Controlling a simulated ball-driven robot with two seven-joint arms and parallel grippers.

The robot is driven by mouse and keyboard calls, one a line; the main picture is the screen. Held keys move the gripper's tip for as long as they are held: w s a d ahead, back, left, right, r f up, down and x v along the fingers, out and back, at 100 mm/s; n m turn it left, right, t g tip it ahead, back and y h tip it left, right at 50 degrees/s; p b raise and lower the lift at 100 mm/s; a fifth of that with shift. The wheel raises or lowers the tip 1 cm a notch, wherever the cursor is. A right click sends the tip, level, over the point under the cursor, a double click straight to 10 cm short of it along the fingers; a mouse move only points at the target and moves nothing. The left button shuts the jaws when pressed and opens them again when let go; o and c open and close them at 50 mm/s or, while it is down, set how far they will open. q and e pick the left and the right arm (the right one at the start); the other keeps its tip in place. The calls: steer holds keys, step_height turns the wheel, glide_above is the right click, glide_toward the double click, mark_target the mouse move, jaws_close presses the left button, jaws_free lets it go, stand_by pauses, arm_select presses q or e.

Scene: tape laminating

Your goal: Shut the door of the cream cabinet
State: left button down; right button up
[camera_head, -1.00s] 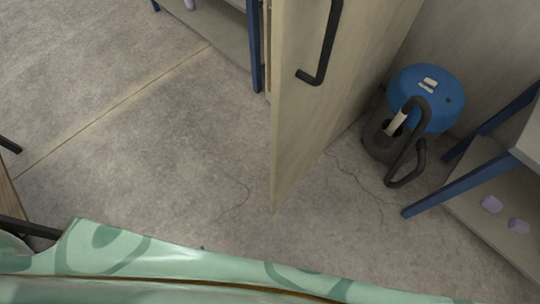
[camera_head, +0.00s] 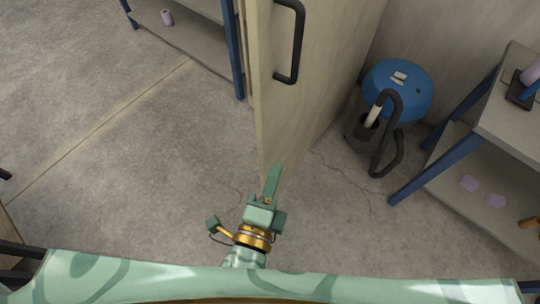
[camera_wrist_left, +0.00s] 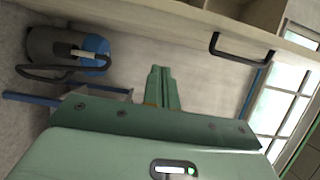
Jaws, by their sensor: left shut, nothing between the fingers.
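The cream cabinet's door (camera_head: 325,75) stands open and upright in the head view, with its edge toward me. A black bar handle (camera_head: 298,45) is on its face, and it also shows in the wrist view (camera_wrist_left: 243,57). My left gripper (camera_head: 274,172) is shut and empty, its green fingers pointing up the picture in front of the door's lower part. In the wrist view the shut fingers (camera_wrist_left: 160,75) lie over the pale door face; I cannot tell if they touch it. My right gripper is not in view.
A blue and dark grey vacuum cleaner (camera_head: 400,88) with a black hose stands right of the door. A blue-legged table (camera_head: 505,125) is beyond it at right. A blue-legged shelf unit (camera_head: 195,45) stands behind at upper left. The concrete floor (camera_head: 130,150) at left is clear.

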mark_target(269, 132)
arm_select(q)
steer(key=w, duration=0.3)
steer(key=w+a, duration=0.1)
steer(key=w, duration=0.6)
steer(key=shift+w+a+f+p, duration=0.1)
steer(key=shift+w+a+p, duration=0.2)
steer(key=shift+p, duration=0.1)
